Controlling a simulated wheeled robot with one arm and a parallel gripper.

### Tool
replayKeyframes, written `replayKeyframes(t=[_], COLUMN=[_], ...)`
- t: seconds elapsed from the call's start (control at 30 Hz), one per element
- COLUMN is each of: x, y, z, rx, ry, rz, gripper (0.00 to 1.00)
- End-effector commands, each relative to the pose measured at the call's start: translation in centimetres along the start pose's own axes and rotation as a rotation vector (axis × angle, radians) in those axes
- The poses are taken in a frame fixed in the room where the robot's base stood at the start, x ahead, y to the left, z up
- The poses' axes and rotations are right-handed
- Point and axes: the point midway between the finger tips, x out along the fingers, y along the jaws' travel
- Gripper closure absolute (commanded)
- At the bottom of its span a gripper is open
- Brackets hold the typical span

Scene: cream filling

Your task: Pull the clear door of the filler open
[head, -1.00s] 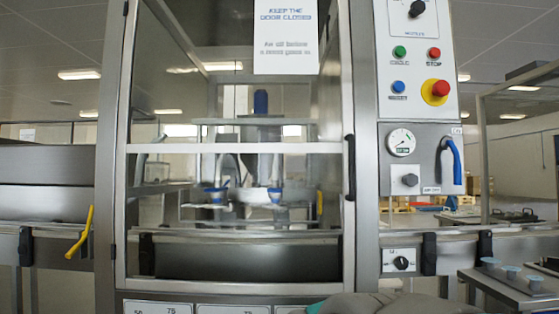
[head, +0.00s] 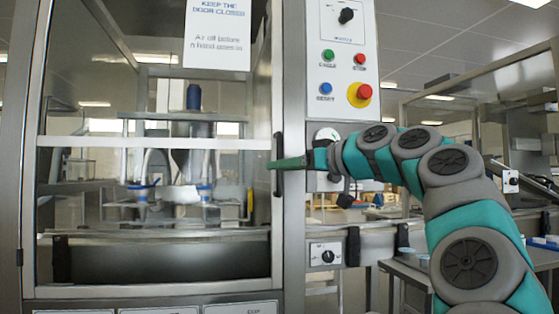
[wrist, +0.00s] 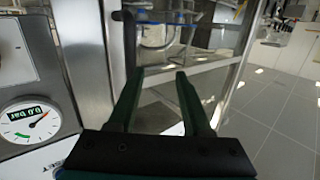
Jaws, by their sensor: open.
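The filler's clear door (head: 160,143) has a metal frame and a white crossbar, and it looks shut in the head view. Its black upright handle (head: 277,190) is on the door's right edge. My gripper (head: 272,165) reaches in from the right at the handle's height, its fingers overlapping the handle in the picture. In the wrist view my gripper (wrist: 161,75) has its two green fingers apart with nothing clearly between them. A dark upright bar beside the left fingertip there looks like the handle; whether a finger touches it I cannot tell.
The control panel (head: 343,60) with its red stop button (head: 359,94) stands right of the door. A pressure gauge (wrist: 30,118) is close on the left in the wrist view. A table (head: 408,268) is at the lower right. Nozzles and blue-rimmed cups (head: 140,192) are behind the door.

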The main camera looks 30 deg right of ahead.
Motion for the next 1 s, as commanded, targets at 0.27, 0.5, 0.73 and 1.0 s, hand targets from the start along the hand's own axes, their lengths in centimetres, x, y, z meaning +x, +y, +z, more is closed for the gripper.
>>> replayKeyframes(t=[0.27,0.5,0.73,1.0], x=[-2.6,-0.3,3.4,5.2], y=[3.9,3.9,4.1,4.2], z=[-1.9,-2.1,-2.4,-2.5], rx=[-0.029,-0.028,-0.027,-0.027], ry=[0.081,0.079,0.075,0.079], rz=[0.068,0.065,0.064,0.065], gripper=[0.51,0.51,0.51,0.51])
